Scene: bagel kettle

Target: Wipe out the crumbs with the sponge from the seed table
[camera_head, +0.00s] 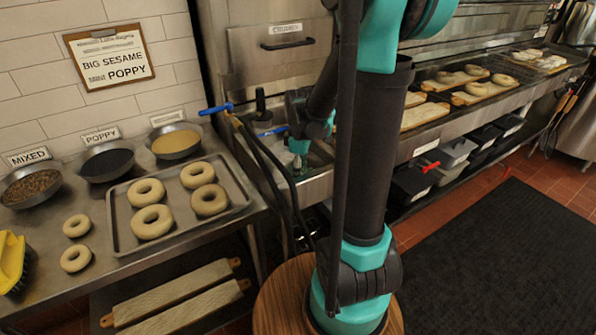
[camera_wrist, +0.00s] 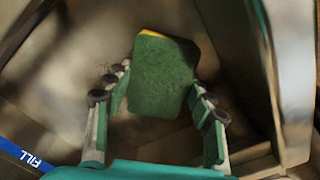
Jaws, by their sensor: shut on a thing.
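In the wrist view, my gripper (camera_wrist: 160,95) is shut on a green sponge (camera_wrist: 163,78) with a yellow strip along its far edge. The sponge sits between the finger pairs, above or in a blurred brown-grey metal basin. In the head view, the gripper end of my arm (camera_head: 298,142) is over the sink area, right of the seed table (camera_head: 95,275); the sponge cannot be made out there. The seed table is metal and stands at the left. I cannot make out crumbs on it.
On the seed table are bowls labelled mixed (camera_head: 30,186) and poppy (camera_head: 107,161), a third bowl (camera_head: 176,141), a tray (camera_head: 233,205) of bagels, two loose bagels (camera_head: 76,226) and a yellow brush (camera_head: 12,262). A blue-handled lever (camera_head: 216,109) stands by the sink.

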